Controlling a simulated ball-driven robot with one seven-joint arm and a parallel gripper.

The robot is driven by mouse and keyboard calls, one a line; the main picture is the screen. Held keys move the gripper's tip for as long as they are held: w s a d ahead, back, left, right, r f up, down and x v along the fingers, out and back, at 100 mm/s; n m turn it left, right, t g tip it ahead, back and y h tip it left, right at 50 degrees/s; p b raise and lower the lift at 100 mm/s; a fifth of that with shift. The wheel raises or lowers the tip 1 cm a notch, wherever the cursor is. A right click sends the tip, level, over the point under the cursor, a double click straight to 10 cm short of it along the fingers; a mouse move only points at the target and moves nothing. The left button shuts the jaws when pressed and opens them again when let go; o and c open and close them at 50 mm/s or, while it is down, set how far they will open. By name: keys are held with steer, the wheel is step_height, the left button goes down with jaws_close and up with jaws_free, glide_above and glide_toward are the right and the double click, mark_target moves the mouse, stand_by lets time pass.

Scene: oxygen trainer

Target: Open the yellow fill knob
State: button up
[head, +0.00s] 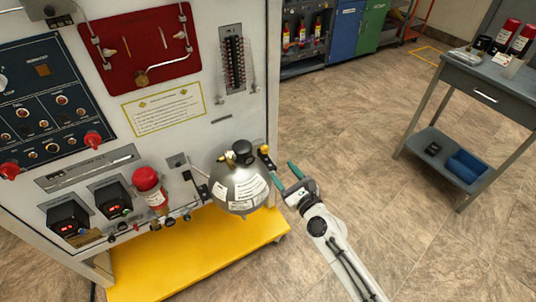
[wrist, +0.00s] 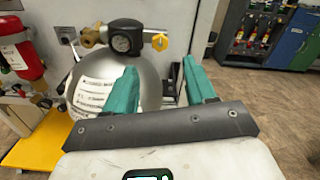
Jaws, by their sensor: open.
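The yellow fill knob (wrist: 160,42) shows in the wrist view at the right end of the fitting on top of a silver tank (wrist: 100,82). In the head view the knob (head: 264,149) is small, at the upper right of the tank (head: 238,188). A black round gauge (wrist: 126,37) sits just left of the knob. My gripper (head: 288,173) is open with green fingers, to the right of the tank and a little below the knob in the head view. In the wrist view my gripper (wrist: 163,80) has nothing between its fingers, and the knob appears above the gap, beyond the fingertips.
The tank stands against a white panel (head: 200,60) above a yellow platform (head: 200,255). A red cylinder (head: 150,186) is left of the tank. A grey side table (head: 490,90) stands at the right. The tiled floor between them is clear.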

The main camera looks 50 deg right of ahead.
mark_target(266, 151)
steer(key=b+x, duration=0.1)
steer(key=x, duration=0.8)
steer(key=shift+w+b, duration=0.3)
steer(key=shift+b, duration=0.1)
jaws_close()
